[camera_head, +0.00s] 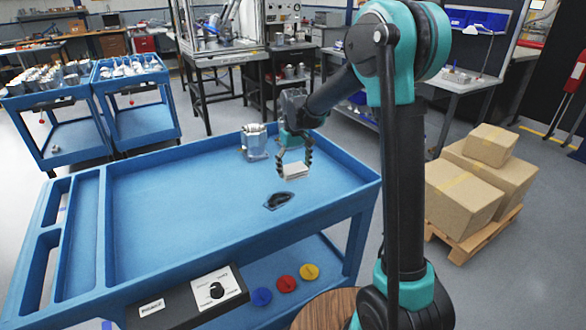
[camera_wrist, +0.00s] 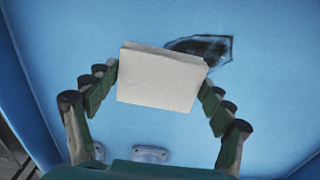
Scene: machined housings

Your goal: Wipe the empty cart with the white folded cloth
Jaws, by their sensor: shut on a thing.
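The blue cart (camera_head: 160,215) stands in front of me, its top tray mostly bare. My gripper (camera_head: 294,160) is shut on the white folded cloth (camera_head: 293,171) over the right part of the tray. In the wrist view the cloth (camera_wrist: 158,78) sits between the two fingers of my gripper (camera_wrist: 158,85). A dark smudge (camera_head: 279,200) marks the tray surface just in front of the cloth. The smudge (camera_wrist: 205,50) shows partly behind the cloth in the wrist view. I cannot tell whether the cloth touches the tray.
A metal and clear container (camera_head: 254,142) stands at the tray's far edge, left of my gripper. A control box (camera_head: 190,298) and coloured discs (camera_head: 286,284) are at the cart's near side. Cardboard boxes (camera_head: 462,192) sit on a pallet at right. Two loaded blue carts (camera_head: 131,70) stand behind left.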

